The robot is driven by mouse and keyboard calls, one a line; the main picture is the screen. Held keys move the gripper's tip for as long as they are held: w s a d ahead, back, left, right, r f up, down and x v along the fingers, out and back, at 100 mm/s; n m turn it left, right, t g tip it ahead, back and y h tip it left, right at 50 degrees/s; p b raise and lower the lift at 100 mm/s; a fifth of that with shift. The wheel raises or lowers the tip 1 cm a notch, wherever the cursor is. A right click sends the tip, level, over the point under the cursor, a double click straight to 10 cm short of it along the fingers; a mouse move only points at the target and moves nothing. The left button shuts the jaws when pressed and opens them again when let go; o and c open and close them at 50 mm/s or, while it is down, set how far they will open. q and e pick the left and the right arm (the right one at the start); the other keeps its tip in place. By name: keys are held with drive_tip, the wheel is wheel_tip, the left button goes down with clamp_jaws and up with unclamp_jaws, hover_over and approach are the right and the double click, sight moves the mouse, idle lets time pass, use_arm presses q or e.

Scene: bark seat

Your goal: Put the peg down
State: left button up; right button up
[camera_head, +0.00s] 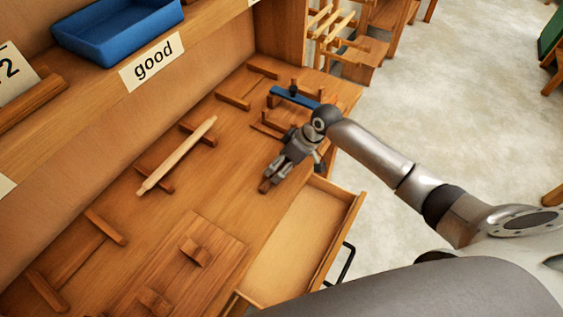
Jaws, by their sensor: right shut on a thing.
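My right gripper (273,178) reaches in from the right and points down and left over the wooden bench. It is shut on a small brown wooden piece, which I take for the peg (264,187). Only the peg's end shows at the fingertips. I cannot tell whether the peg touches the bench top (190,207). My left gripper is not in view.
A pale turned spindle (177,155) rests across wooden supports left of the gripper. An open, empty-looking drawer (292,245) juts out below right. A blue tool (293,97) lies behind the gripper. A blue tray (112,52) stands on the shelf above a "good" label (153,62).

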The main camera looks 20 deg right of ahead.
drive_tip(key=shift+f, duration=0.15)
drive_tip(key=o, duration=1.1)
drive_tip(key=shift+r, duration=0.2)
drive_tip(key=b+v, duration=0.1)
drive_tip(key=v, duration=1.1)
